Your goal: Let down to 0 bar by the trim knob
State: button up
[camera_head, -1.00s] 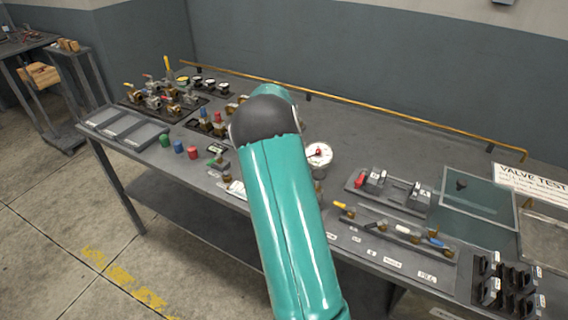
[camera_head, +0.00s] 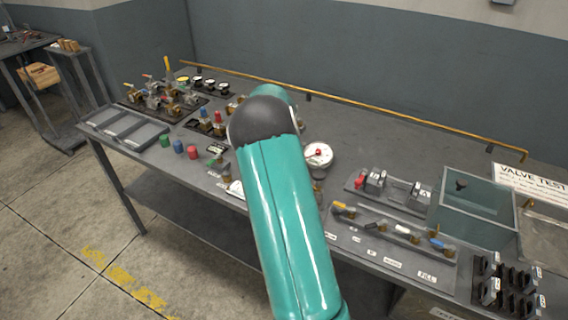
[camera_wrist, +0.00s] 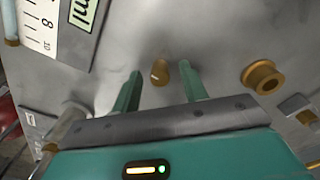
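In the wrist view my gripper (camera_wrist: 161,71) is open, its two green fingers apart. A small brass knob or stem (camera_wrist: 159,73) shows between the fingertips, with clear space on both sides. I cannot tell from its look whether it is the trim knob. A round white gauge (camera_head: 318,155) with a red mark stands just right of my arm in the head view. Its reading is too small to make out. In the head view my arm hides my gripper and the bench under it.
In the wrist view a brass ring fitting (camera_wrist: 263,77) lies to the right and a scale plate (camera_wrist: 57,27) to the upper left. In the head view a valve row (camera_head: 395,230), a glass-walled tank (camera_head: 478,222) and black fittings (camera_head: 510,285) stand at the right.

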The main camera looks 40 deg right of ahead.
jog(key=shift+r, duration=0.1)
notch_tip(320, 180, up, 14)
dwell(0.5)
dwell(0.4)
